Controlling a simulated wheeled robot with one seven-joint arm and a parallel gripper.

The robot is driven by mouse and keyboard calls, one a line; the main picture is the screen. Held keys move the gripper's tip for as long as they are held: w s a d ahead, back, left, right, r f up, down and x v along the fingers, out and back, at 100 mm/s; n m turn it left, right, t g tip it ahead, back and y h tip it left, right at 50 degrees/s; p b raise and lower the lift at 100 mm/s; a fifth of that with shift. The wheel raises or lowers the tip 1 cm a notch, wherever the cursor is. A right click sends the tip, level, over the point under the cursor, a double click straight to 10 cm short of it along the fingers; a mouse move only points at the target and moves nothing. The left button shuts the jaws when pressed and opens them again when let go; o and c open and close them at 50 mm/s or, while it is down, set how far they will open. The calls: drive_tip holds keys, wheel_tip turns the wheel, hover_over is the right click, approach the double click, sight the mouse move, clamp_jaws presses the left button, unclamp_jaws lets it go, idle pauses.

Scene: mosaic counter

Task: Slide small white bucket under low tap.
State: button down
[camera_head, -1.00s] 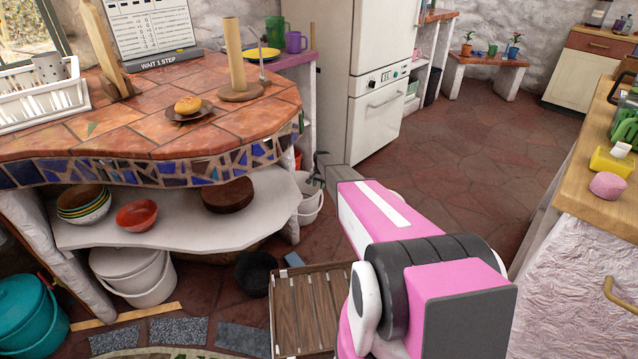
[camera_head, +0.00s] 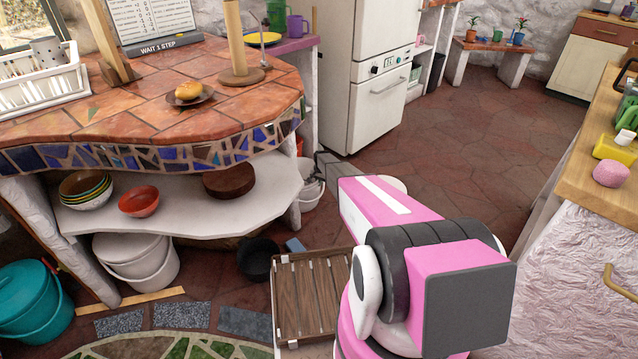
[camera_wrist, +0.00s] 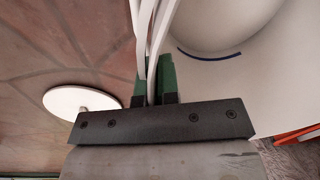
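The small white bucket (camera_head: 309,194) stands on the floor at the right end of the mosaic counter, partly hidden by the counter's post and my gripper. In the wrist view its pale wall and open inside (camera_wrist: 228,25), with a dark blue line, fill the upper right. My gripper (camera_wrist: 155,85) has green fingertips close together, with thin white strips, apparently the bucket's handle, running between them. It appears shut on them. In the head view my gripper (camera_head: 325,168) is small and dark against the bucket. I cannot make out a low tap in either view.
A larger lidded white bucket (camera_head: 137,262) and a teal bucket (camera_head: 32,302) stand at lower left. A slatted wooden crate (camera_head: 310,298) and a black bowl (camera_head: 258,260) are on the floor nearby. A white disc (camera_wrist: 80,103) lies on tiles.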

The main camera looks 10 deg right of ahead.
drive_tip(key=shift+w+d, duration=0.1)
drive_tip(key=shift+w+d, duration=0.6)
drive_tip(key=shift+d, duration=0.05)
drive_tip(key=c, duration=1.3)
unclamp_jaws()
drive_tip(key=shift+o, duration=0.2)
wheel_tip(320, 180, up, 11)
drive_tip(key=shift+s+d+f, duration=0.15)
drive_tip(key=shift+s+d, duration=0.1)
drive_tip(key=shift+d, duration=0.1)
